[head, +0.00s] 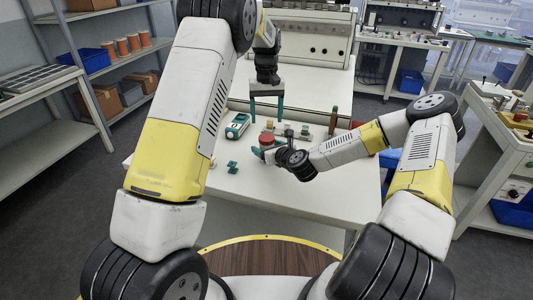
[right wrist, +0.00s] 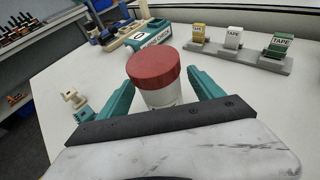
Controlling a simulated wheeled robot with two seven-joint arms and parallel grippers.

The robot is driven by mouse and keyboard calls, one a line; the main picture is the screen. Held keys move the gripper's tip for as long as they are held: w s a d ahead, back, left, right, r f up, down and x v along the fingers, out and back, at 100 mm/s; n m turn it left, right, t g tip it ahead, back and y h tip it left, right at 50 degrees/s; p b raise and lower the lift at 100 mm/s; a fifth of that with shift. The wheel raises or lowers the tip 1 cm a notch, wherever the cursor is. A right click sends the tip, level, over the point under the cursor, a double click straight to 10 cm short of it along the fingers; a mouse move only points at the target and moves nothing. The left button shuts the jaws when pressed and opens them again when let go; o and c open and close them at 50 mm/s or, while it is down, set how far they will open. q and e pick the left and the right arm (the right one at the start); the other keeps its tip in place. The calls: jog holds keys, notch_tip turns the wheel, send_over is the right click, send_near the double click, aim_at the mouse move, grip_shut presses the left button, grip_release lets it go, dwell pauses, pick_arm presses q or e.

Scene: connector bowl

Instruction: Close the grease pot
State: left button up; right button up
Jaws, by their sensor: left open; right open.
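The grease pot (right wrist: 160,97) is a white pot with a red lid (right wrist: 153,65) on top, standing upright on the table. In the head view its red lid (head: 267,138) shows just left of my right gripper. My right gripper (right wrist: 166,82) is open, with its teal fingers on either side of the pot; I cannot tell whether they touch it. Its black base hides the pot's lower part. From the right wrist view I cannot tell how tightly the lid sits. My left gripper (head: 266,119) is open and empty, pointing down above the table behind the pot.
A green and white device (head: 237,125) lies left of the pot. A grey rack (right wrist: 240,54) with several tape boxes stands behind right. The front of the white table (head: 270,195) is clear.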

jog(key=shift+x, duration=1.65)
grip_shut()
